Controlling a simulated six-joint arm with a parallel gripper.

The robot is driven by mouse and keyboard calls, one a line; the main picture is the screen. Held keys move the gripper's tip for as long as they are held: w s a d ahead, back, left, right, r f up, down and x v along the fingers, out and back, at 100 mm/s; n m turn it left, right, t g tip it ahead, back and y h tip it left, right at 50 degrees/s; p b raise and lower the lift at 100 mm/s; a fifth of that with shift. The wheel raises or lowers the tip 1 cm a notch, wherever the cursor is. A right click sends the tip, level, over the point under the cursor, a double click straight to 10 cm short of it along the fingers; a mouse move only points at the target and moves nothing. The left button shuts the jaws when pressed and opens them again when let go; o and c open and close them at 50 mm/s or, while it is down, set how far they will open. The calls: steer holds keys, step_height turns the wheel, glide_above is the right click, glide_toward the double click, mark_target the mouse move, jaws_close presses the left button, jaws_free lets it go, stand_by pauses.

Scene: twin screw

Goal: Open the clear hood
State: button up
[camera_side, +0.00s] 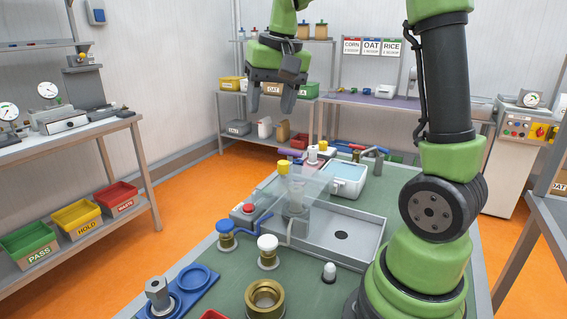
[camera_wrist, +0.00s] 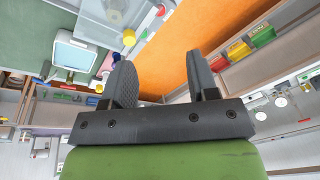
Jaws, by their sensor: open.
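The clear hood (camera_side: 312,182) is a see-through panel over a grey machine part on the green bench, at the middle of the side view. It looks lowered over the part, though its exact angle is hard to tell. It also seems to show at the top of the wrist view (camera_wrist: 98,10). A yellow knob (camera_side: 283,167) stands at its far left edge. My gripper (camera_side: 270,106) is raised well above and beyond the hood, fingers pointing down, open and empty. Its two dark fingers stand apart in the wrist view (camera_wrist: 160,62).
A grey tray (camera_side: 340,238) with a drain hole and a white basin (camera_side: 345,180) are beside the hood. A blue-capped valve (camera_side: 226,236), a white-capped post (camera_side: 267,252) and a brass ring (camera_side: 264,298) stand nearer. The air around my gripper is clear.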

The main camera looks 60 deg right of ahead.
mark_target(283, 162)
steer(key=w+d+f, duration=0.1)
steer(key=d+f, duration=0.1)
steer(key=d, duration=0.1)
steer(key=d+f+m+g, duration=0.1)
steer(key=d+f, duration=0.1)
steer(key=d, duration=0.1)
steer(key=w+d+f+m+g, duration=0.1)
steer(key=d+f, duration=0.1)
steer(key=d, duration=0.1)
steer(key=shift+w+d+f, duration=0.35)
step_height(283, 162, down, 10)
jaws_close()
steer(key=s, duration=1.3)
steer(key=shift+d, duration=0.15)
jaws_free()
steer(key=shift+s, duration=0.1)
steer(key=shift+r, duration=0.1)
